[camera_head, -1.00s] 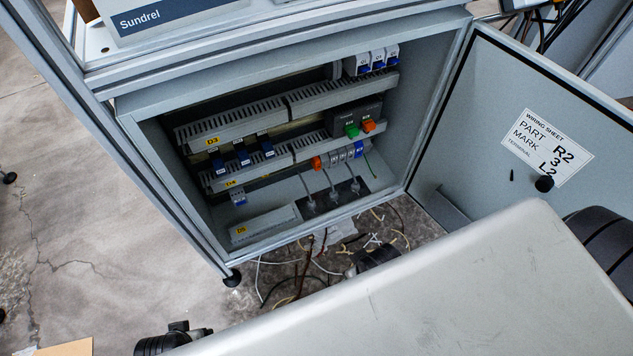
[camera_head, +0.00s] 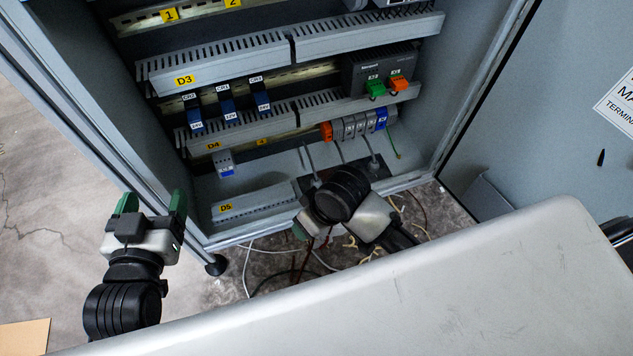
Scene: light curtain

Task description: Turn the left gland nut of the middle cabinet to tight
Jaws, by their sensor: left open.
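The middle cabinet (camera_head: 160,150) stands open, with grey cables running down to a dark gland plate at its floor. The left gland nut (camera_head: 316,181) shows only partly, small and grey at the foot of the left cable. The right gland (camera_head: 374,163) is clearer; the middle one is hidden behind my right wrist. My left gripper (camera_head: 152,203) is open and empty, its green-tipped fingers pointing up, outside the cabinet's lower left edge. My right gripper (camera_head: 300,232) is in front of the gland plate, its black wrist covering much of it; its fingers are mostly hidden.
The cabinet door (camera_head: 560,110) is swung open at right. A large grey panel (camera_head: 430,285) fills the lower foreground. Loose cables (camera_head: 285,262) lie on the floor below the cabinet. Slotted ducts (camera_head: 220,62) and blue relays (camera_head: 228,105) fill the cabinet above.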

